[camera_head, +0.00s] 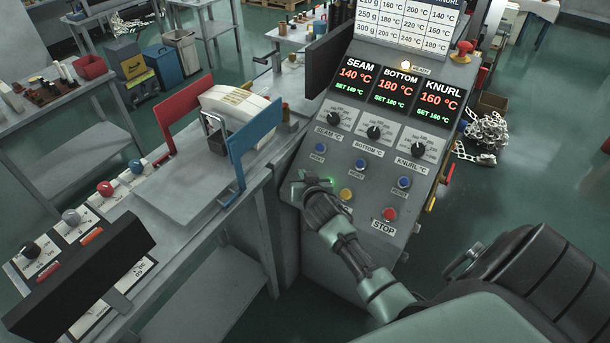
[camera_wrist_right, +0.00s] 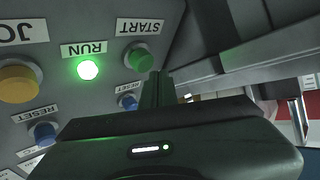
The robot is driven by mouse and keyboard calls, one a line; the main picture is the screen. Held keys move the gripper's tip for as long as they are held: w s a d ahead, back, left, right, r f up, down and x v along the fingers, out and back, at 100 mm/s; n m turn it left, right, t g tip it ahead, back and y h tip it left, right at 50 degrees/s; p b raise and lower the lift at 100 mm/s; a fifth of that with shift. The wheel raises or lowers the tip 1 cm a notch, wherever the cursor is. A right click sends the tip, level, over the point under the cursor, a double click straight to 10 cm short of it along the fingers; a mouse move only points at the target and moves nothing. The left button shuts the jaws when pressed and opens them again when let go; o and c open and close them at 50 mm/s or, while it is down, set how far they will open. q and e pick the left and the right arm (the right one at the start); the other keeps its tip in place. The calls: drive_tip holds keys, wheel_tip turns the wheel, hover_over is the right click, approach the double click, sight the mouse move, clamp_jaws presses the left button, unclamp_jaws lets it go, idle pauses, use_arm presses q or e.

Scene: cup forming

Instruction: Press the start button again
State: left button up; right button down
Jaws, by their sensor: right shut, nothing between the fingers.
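The start button (camera_wrist_right: 138,57) is a green round button under a START label in the right wrist view, where the labels appear upside down. My right gripper (camera_wrist_right: 157,90) is shut and empty, its fingertips close beside the button; I cannot tell whether they touch the panel. In the head view the right gripper (camera_head: 304,187) is at the lower left of the control panel (camera_head: 352,160), hiding the start button. The RUN lamp (camera_wrist_right: 87,70) beside the start button is lit bright green. My left gripper is not in view.
A yellow JOG button (camera_wrist_right: 18,84) and blue reset buttons (camera_wrist_right: 43,133) are near the gripper. The red stop button (camera_head: 389,214) is to its right. Displays read 140, 180 and 160 °C. A bench with red (camera_head: 183,107) and blue (camera_head: 255,140) plates stands left.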

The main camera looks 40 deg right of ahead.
drive_tip(key=shift+r, duration=0.15)
drive_tip(key=a+r+p, duration=0.1)
drive_tip(key=r+p, duration=0.1)
drive_tip(key=s+a+r+p, duration=0.1)
drive_tip(key=r+p, duration=0.1)
drive_tip(key=shift+s+a, duration=0.1)
drive_tip(key=shift+a, duration=0.25)
drive_tip(key=shift+f, duration=0.1)
idle(0.4)
